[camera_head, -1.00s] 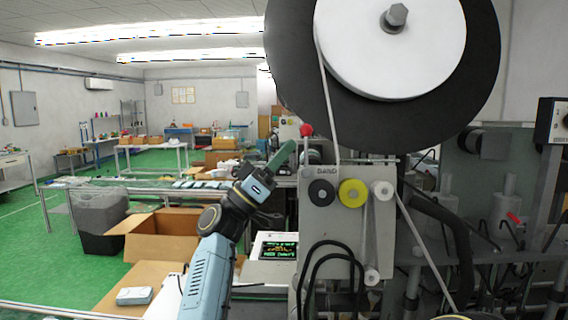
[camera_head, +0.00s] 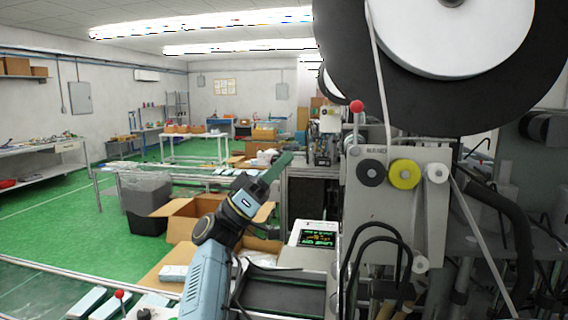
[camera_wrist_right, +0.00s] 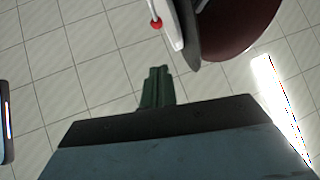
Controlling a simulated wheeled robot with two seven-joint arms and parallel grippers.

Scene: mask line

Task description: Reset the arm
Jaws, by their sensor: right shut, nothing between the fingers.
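My right arm rises from the bottom middle of the head view, blue-grey with black joints. Its green right gripper (camera_head: 279,164) points up and to the right, raised in front of the machine's left side. In the right wrist view the two green fingers (camera_wrist_right: 157,75) are together, with nothing between them. They point toward a tiled ceiling with a light strip. My left gripper is in neither current view.
A machine with a large black-and-white reel (camera_head: 440,105) and a grey roller panel (camera_head: 395,220) fills the right. A red ball knob (camera_head: 357,106) stands near the gripper; a red knob also shows in the wrist view (camera_wrist_right: 156,23). An open cardboard box (camera_head: 185,215) and grey bin (camera_head: 146,195) stand left.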

